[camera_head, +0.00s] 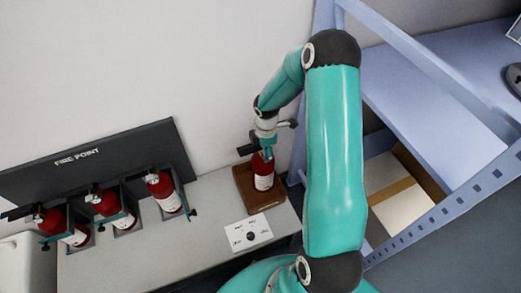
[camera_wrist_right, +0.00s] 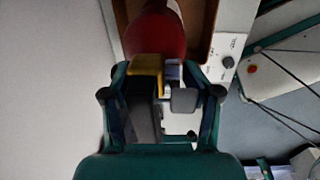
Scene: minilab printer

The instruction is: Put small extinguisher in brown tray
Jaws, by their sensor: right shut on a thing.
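A small red extinguisher (camera_head: 263,172) with a white label stands roughly upright at the brown tray (camera_head: 245,196) on the counter. I cannot tell whether its base rests on the tray floor or hangs just above it. My right gripper (camera_head: 264,151) comes down from above and is shut on the top of the extinguisher. In the right wrist view the gripper (camera_wrist_right: 160,82) closes around the yellow and dark valve head, with the red body (camera_wrist_right: 153,36) beyond and the tray (camera_wrist_right: 200,22) behind it. My left gripper is not in view.
A white card (camera_head: 249,233) lies in front of the tray. A blue-grey shelf rack (camera_head: 430,110) with a cardboard box (camera_head: 395,200) stands at right.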

